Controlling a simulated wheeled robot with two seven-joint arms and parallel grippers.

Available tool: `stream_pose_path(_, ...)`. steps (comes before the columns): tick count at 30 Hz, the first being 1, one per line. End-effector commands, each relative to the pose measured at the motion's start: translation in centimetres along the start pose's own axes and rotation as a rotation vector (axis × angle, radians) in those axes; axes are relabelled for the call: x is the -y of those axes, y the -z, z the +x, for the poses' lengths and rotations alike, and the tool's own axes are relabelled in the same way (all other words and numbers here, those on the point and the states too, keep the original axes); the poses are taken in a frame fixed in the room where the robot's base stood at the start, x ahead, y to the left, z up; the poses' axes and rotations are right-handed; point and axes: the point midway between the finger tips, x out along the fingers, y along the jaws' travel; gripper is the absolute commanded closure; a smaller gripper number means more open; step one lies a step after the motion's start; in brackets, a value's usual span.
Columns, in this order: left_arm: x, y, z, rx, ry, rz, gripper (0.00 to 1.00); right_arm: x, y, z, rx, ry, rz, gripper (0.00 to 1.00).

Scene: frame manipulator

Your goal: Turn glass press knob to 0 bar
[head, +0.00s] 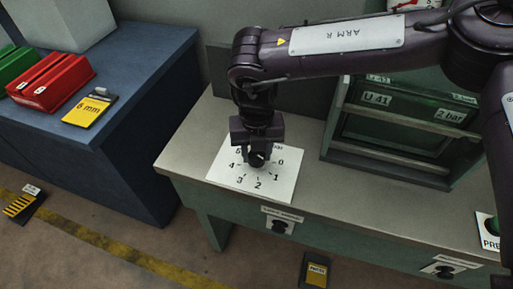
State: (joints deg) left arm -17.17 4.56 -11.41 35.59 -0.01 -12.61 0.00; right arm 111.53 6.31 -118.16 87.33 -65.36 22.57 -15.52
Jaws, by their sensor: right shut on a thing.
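The white dial plate (226,172) lies on the bench top, with the numbers 0 to 5 around it and part of the word "bar" showing at its top edge. My right gripper (257,158) points down over the middle of the dial. It is shut on the black press knob (257,160), which is mostly hidden by the gripper. The knob's pointer cannot be read clearly. My left gripper is not in view.
The green press frame (360,157) stands right of the dial, with plates reading "U 41" and "2 bar". A blue cabinet (130,120) with red and green blocks stands at left. A knob (279,226) sits on the bench front. A gauge shows at top right.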

Motion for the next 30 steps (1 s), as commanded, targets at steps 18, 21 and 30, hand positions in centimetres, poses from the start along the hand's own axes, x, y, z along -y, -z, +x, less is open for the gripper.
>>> stream_pose_path(18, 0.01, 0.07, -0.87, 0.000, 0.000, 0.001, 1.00, 0.00, -0.09, -0.10, 0.002, -0.002, -0.551, 0.86)
stream_pose_path(21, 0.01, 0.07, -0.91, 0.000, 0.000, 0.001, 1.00, -0.02, -0.09, -0.10, 0.003, -0.002, -0.617, 0.86)
stream_pose_path(30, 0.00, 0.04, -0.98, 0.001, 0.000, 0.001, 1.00, -0.02, -0.13, -0.13, 0.004, 0.000, -0.740, 0.86)
